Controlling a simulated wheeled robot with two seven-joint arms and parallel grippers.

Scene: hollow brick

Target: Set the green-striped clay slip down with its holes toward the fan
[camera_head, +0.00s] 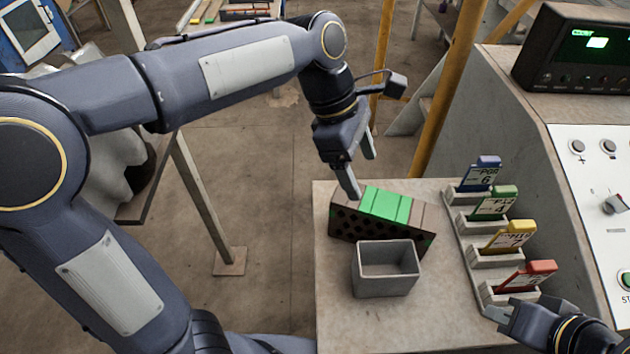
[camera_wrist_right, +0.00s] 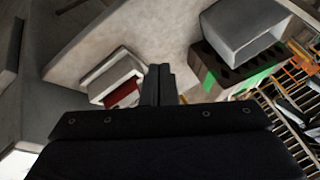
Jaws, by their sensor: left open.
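The green-striped clay slip (camera_head: 388,205) is a brown brick with a green band across its top. It rests on the grey table behind a grey open box, its dark-holed face turned toward the box. It also shows in the right wrist view (camera_wrist_right: 232,76). My left gripper (camera_head: 360,174) is open at the slip's back left; one finger reaches its top edge, and I cannot tell whether they touch. My right gripper (camera_head: 494,312) is low at the right, by the red card's holder; its fingers (camera_wrist_right: 159,84) look closed together with nothing between them. I see no fan.
The grey box (camera_head: 365,287) stands close in front of the slip. Blue, green, yellow and red cards (camera_head: 527,275) stand in holders (camera_head: 493,262) along the table's right side. A control console (camera_head: 590,165) is beyond them. The table's front left is clear.

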